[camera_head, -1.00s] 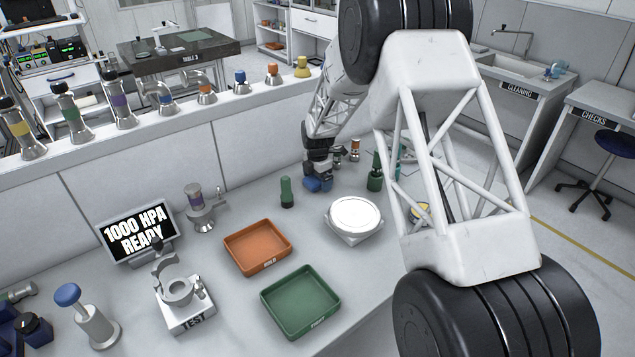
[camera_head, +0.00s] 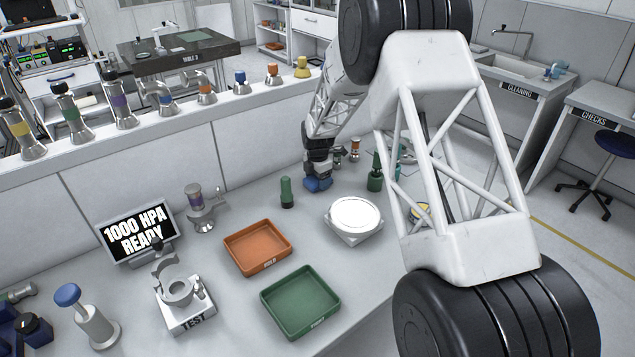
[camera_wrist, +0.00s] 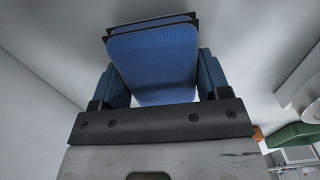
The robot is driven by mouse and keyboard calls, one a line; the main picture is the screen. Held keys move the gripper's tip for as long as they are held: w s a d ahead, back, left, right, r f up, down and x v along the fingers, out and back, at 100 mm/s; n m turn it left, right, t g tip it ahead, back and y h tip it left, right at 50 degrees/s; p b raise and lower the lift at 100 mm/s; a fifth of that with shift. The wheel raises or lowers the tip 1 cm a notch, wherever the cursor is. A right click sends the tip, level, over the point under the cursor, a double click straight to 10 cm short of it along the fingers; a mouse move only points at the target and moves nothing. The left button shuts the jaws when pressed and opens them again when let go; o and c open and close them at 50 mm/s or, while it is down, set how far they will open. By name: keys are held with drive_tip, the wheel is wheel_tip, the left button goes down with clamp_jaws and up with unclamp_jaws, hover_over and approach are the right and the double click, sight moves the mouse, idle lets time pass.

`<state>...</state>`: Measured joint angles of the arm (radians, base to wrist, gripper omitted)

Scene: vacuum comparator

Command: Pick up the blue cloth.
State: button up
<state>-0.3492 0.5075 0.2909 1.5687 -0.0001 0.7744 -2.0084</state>
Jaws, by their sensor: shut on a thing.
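The blue cloth (camera_head: 318,185) is a small blue shape at the tip of my gripper (camera_head: 318,172), low over the back of the bench. I cannot tell whether the cloth still touches the bench top.
A green bottle (camera_head: 287,192) stands left of my gripper; a dark green one (camera_head: 375,172) stands right. A round white plate on a base (camera_head: 354,214), an orange tray (camera_head: 257,268) and a green tray (camera_head: 301,330) lie nearer. A low wall (camera_head: 120,165) runs behind.

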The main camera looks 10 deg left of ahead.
drive_tip(key=shift+r, duration=5)
drive_tip(key=o, duration=0.3)
drive_tip(key=shift+c, duration=0.7)
drive_tip(key=s+d+r, duration=0.1)
drive_tip(key=s+d, duration=0.4)
drive_tip(key=s, duration=0.5)
drive_tip(key=s+d+r, duration=0.2)
drive_tip(key=s+d, duration=0.3)
drive_tip(key=s, duration=0.5)
drive_tip(key=shift+s+d, duration=0.35)
drive_tip(key=shift+s, duration=0.05)
